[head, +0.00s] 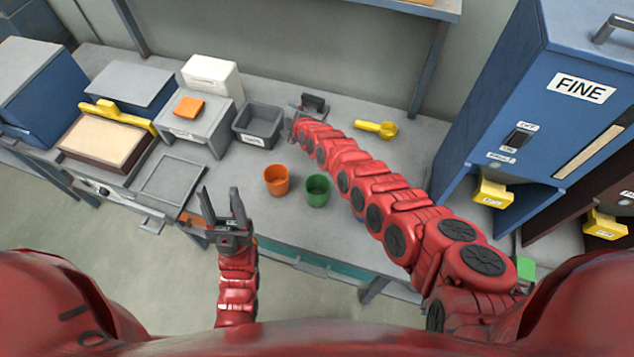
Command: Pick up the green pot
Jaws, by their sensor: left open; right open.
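The green pot (317,190) stands upright on the grey workbench, just right of an orange pot (277,180). My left gripper (223,196) is open and empty, its fingers pointing up the picture, in front of the bench and left of both pots. My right arm reaches across the bench, passing right of the green pot. My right gripper (313,104) is at the far end of that arm, well beyond the pots near the back of the bench. It is open, but its fingers are small and partly hidden. Neither gripper touches the green pot.
A grey bin (257,122) stands behind the orange pot. A yellow scoop (376,127) lies at the back right. A blue cabinet marked FINE (545,110) stands at right. Boxes and a yellow-handled press (118,117) fill the left. Bare bench lies around the pots.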

